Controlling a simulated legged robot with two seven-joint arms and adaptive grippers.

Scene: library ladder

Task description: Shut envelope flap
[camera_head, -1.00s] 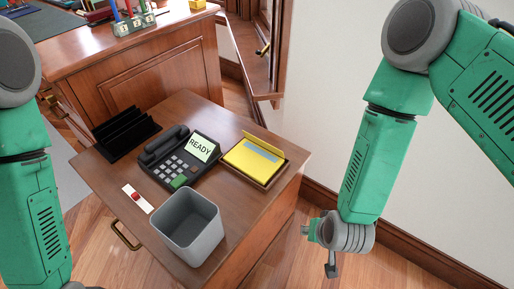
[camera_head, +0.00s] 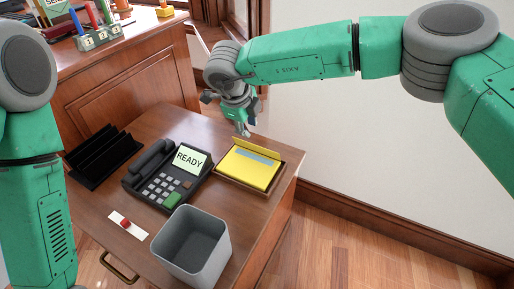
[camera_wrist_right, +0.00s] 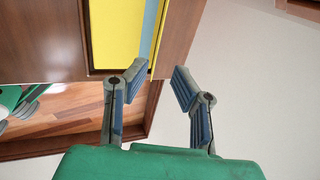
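A yellow envelope (camera_head: 247,170) lies in a shallow brown tray (camera_head: 274,186) at the right of the small wooden table. Its flap (camera_head: 257,149) stands raised along the far edge, with a blue-grey strip beside it. My right gripper (camera_head: 246,131) is just beyond the flap, apart from it as far as I can tell. In the right wrist view the gripper (camera_wrist_right: 156,82) is open and empty, with the envelope (camera_wrist_right: 116,32) and strip (camera_wrist_right: 147,30) ahead of it. Of my left side only the arm shows, at the left edge.
A desk phone reading READY (camera_head: 168,173) stands left of the envelope. A black file rack (camera_head: 102,158), a grey bin (camera_head: 191,246) and a white plate with a red button (camera_head: 127,224) share the tabletop. A white wall (camera_head: 380,140) rises at the right.

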